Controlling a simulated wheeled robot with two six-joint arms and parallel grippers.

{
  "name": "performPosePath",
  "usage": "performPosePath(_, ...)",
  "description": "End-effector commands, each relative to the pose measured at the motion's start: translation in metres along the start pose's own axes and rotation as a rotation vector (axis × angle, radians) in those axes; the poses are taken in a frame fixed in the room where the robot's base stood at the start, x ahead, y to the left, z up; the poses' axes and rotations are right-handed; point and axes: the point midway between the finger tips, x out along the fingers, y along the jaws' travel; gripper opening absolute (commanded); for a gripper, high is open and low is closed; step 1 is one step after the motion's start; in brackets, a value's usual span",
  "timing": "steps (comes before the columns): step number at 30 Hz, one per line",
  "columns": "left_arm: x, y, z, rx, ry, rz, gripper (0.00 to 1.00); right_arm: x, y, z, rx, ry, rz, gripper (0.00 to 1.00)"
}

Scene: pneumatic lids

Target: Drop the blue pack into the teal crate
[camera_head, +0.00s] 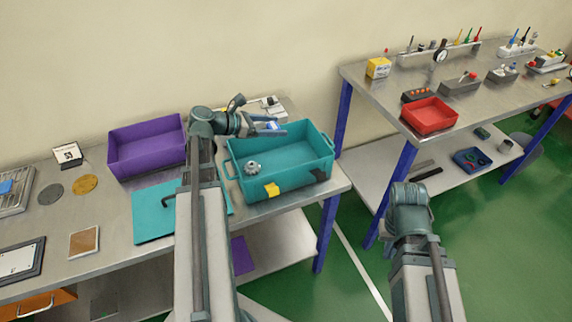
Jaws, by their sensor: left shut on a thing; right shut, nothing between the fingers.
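The teal crate (305,153) stands open on the left bench near its right end. My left gripper (277,127) is shut on the blue pack (272,125), a small blue thing mostly covered by the fingers. It holds the pack over the back part of the crate's opening, apart from the crate floor. A grey knobbed part (253,168) shows inside the crate at the left. A yellow tag (272,190) is on its front wall. My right arm stands at the lower right, over the green floor; its fingers are hidden from this view.
A purple crate (147,147) stands left of the teal crate. A flat teal panel (152,214) lies in front of it. A small white-topped item (270,106) is behind the teal crate. A second bench with a red tray (429,115) stands at the right, across a gap.

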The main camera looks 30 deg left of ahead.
Motion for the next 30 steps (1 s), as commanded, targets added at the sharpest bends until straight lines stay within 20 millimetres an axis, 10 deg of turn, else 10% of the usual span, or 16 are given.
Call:
performPosePath(16, 0.021, 0.0, -0.051, 0.0, 0.0, 0.0, 0.26, 0.055, -0.005, -0.003, 0.0, 0.0, 0.0, 0.0)
performPosePath(27, 0.022, 0.0, -0.053, 0.0, 0.0, 0.0, 0.26, 0.058, -0.005, -0.003, 0.0, 0.0, 0.0, 0.0)
performPosePath(28, 0.022, 0.0, -0.053, 0.0, 0.0, 0.0, 0.82, 0.057, -0.005, -0.003, 0.0, 0.0, 0.0, 0.0)
performPosePath(30, 0.022, 0.0, -0.053, 0.0, 0.0, 0.0, 0.95, 0.057, -0.005, -0.003, 0.0, 0.0, 0.0, 0.0)
